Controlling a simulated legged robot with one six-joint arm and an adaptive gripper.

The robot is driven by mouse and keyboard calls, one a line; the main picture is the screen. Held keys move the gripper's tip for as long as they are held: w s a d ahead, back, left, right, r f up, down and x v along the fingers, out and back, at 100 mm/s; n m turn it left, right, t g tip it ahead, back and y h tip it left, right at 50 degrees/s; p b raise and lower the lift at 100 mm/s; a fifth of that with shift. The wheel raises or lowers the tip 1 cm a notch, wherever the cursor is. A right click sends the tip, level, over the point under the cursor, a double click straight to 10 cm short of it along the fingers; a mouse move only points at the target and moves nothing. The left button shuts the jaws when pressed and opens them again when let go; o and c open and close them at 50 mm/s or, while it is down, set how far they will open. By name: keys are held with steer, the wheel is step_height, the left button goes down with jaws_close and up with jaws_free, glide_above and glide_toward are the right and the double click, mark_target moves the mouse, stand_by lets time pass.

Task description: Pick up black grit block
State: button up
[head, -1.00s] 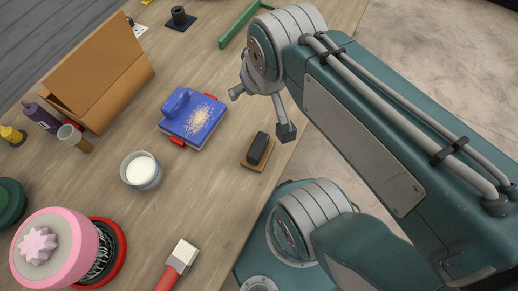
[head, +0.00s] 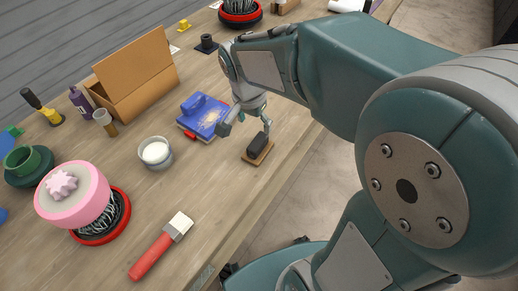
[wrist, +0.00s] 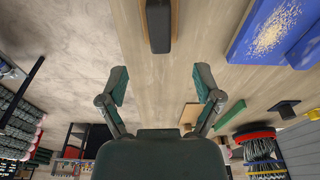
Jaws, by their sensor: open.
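The black grit block (head: 259,142) lies on a small brown wooden base (head: 252,158) near the table's edge in the head view. In the wrist view the block (wrist: 159,26) is at the top centre, beyond my fingertips. My gripper (head: 246,124) is open and empty, just behind the block in the head view, with one finger to the left and one close to the block's far end. In the wrist view my gripper (wrist: 161,86) shows its fingers spread wide with bare tabletop between them. I cannot tell the exact height above the table.
A blue box (head: 203,118) lies close to the left of my gripper. An open cardboard box (head: 137,85) is behind. The wood around the block's front is clear.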

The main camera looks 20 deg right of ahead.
mark_target(257, 142)
steer(key=f, duration=0.4)
steer(key=shift+w+d+f, duration=0.1)
steer(key=shift+w+d, duration=0.15)
steer(key=shift+d, duration=0.05)
steer(key=f, duration=0.6)
steer(key=shift+w+d, duration=0.25)
steer(key=shift+r, duration=0.1)
jaws_close()
